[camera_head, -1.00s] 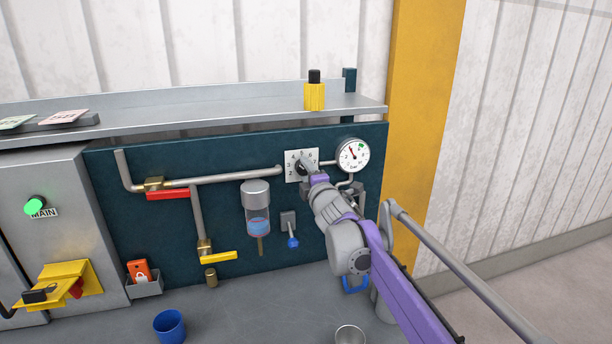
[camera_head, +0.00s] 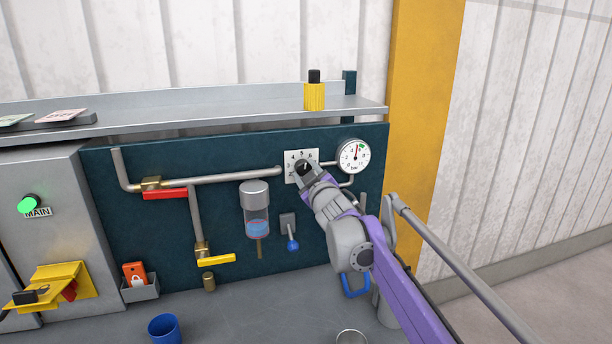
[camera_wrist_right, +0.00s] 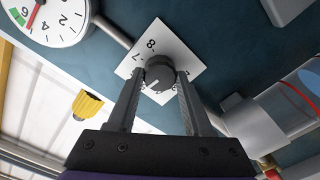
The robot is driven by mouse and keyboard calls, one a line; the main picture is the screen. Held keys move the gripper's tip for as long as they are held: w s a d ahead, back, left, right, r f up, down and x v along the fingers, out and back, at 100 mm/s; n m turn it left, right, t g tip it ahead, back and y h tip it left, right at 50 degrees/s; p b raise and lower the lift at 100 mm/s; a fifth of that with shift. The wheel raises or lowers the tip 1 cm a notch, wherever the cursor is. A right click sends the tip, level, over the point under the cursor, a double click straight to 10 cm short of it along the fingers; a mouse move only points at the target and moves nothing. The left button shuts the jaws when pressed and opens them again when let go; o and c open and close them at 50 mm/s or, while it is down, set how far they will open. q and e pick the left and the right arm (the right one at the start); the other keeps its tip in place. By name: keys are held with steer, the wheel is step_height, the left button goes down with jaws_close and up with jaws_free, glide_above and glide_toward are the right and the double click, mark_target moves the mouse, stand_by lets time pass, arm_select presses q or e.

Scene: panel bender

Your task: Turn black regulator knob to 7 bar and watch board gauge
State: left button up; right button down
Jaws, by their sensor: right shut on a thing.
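The black regulator knob (camera_head: 303,167) sits on a white number plate (camera_head: 290,158) on the dark teal board. My right gripper (camera_wrist_right: 158,76) is shut on the knob, one finger on each side. In the right wrist view the black knob (camera_wrist_right: 160,70) shows between the fingertips. The 7 and 8 on the plate show there; the fingers cover some numbers. In the head view the knob's white mark points roughly up, near the 5. The board gauge (camera_head: 351,157) is right of the plate. Its red needle points nearly straight up, left of the green mark. My left gripper is out of view.
Pipes with a red lever (camera_head: 166,194) and a yellow lever (camera_head: 218,259) lie left of the knob. A filter bowl (camera_head: 256,210) and a blue-tipped toggle (camera_head: 292,244) are below it. A shelf (camera_head: 220,112) with a yellow bottle (camera_head: 314,95) juts out above.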

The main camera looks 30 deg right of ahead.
steer(key=m, duration=0.3)
steer(key=shift+m+b, duration=0.3)
steer(key=shift+m, duration=0.1)
steer(key=m, duration=0.3)
steer(key=shift+m, duration=0.3)
steer(key=m+b, duration=0.1)
steer(key=m, duration=0.5)
steer(key=shift+m, duration=0.3)
steer(key=shift+c, duration=1.5)
jaws_free()
steer(key=b+v, duration=0.1)
steer(key=v, duration=1)
steer(key=shift+w+d, duration=0.1)
